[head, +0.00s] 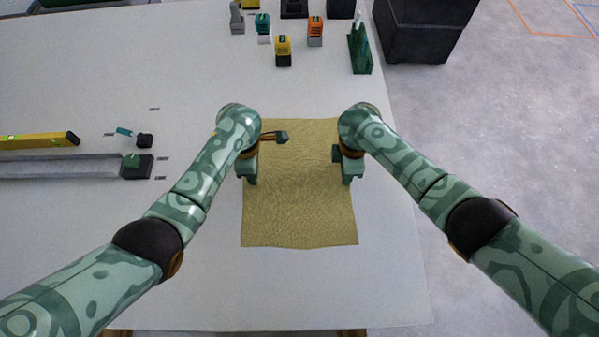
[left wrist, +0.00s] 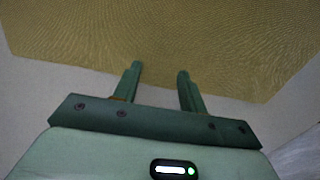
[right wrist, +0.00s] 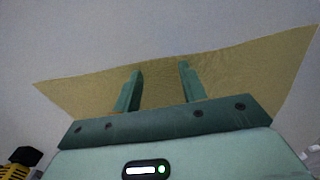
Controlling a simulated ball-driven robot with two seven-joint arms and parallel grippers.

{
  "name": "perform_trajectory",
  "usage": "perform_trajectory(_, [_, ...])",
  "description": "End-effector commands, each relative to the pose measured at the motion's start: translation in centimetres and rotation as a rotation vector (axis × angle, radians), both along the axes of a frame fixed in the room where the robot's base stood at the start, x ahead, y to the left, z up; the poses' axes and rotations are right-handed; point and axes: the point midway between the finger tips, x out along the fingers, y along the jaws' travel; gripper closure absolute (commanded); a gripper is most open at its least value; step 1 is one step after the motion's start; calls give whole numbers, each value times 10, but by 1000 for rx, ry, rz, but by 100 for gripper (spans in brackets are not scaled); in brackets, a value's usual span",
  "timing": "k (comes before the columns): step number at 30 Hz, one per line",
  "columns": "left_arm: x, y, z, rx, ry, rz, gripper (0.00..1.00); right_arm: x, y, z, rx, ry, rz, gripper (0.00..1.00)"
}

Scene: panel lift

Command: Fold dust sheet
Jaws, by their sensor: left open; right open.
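The dust sheet (head: 300,215) is a tan, finely rippled cloth lying flat on the pale table, longer from back to front than it is wide. My left gripper (head: 250,180) is over the sheet's left edge, and my right gripper (head: 346,182) is over its right edge. Both are open with nothing between the fingers. In the left wrist view the sheet (left wrist: 170,40) spreads beyond the open fingers (left wrist: 160,75). In the right wrist view the sheet (right wrist: 230,70) lies beyond and beneath the open fingers (right wrist: 160,75). My wrists hide parts of its far side.
Several small power tools, including a yellow one (head: 283,50) and an orange one (head: 315,30), stand at the table's back. A green rack (head: 360,50) is beside them. A yellow level (head: 40,140) and a grey rail (head: 60,166) lie at left. A black case (head: 420,30) stands back right.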

Motion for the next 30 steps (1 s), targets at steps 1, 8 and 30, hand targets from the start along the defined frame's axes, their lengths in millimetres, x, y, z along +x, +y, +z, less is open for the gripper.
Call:
perform_trajectory(1, [0,0,0,0,0,0,58,0,0,0,0,0,0,58])
perform_trajectory(8, [-1,0,-4,0,4,0,73,-1,0,-4,0,4,0,73])
perform_trajectory(30, [-1,1,2,2,1,0,100,0,0,3,-1,-1,-1,100])
